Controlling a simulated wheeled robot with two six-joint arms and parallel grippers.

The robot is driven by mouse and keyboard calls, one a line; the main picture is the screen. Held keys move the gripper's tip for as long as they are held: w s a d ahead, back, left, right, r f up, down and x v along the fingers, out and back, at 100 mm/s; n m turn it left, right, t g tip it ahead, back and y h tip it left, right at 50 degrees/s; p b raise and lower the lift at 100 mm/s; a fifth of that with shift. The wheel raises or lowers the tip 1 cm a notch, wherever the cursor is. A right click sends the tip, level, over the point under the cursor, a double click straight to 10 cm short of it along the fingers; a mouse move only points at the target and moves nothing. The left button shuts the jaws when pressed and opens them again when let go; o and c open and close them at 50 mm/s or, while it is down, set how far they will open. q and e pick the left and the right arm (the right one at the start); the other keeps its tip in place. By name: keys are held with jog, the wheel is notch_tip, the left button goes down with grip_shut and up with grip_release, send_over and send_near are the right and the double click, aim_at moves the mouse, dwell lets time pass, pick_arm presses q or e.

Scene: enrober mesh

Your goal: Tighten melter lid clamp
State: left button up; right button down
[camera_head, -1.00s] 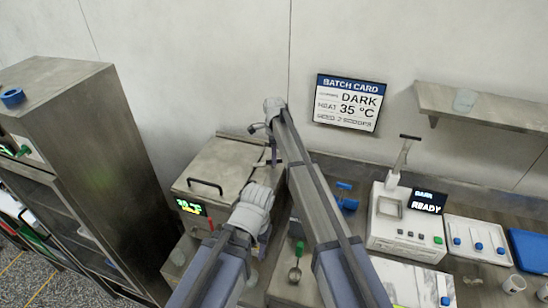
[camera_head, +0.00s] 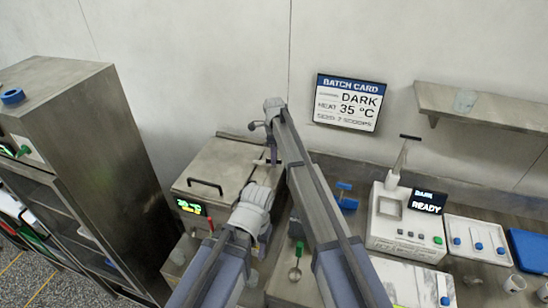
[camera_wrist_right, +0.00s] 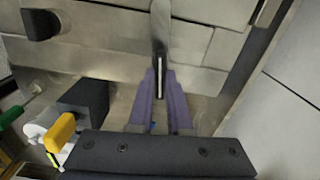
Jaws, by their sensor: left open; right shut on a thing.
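The melter is a steel box with a flat lid (camera_head: 222,160) and a black bar handle (camera_head: 205,187), left of centre in the head view. The lid lies flat. My right gripper (camera_head: 270,157) is at the lid's right edge, partly hidden by my arm. In the right wrist view its purple fingers (camera_wrist_right: 159,82) are shut on a narrow upright metal lever (camera_wrist_right: 160,35), which looks like the clamp's handle. The clamp's base is hidden. My left gripper (camera_head: 262,238) is open in front of the melter's right side, mostly hidden behind its wrist.
A lit display (camera_head: 190,207) is on the melter's front. A green-handled scoop (camera_head: 296,262) lies right of the left gripper. A white machine reading READY (camera_head: 405,222) stands further right. A tall steel cabinet (camera_head: 95,170) stands left. A wall (camera_head: 200,60) rises behind.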

jog(key=shift+m, duration=0.7)
dwell(0.5)
jog(key=c, duration=0.9)
grip_release()
jog(key=shift+r, duration=0.1)
notch_tip(320, 180, up, 8)
jog(key=p, duration=0.8)
jog(key=shift+f, duration=0.2)
jog(key=shift+s+f, duration=0.1)
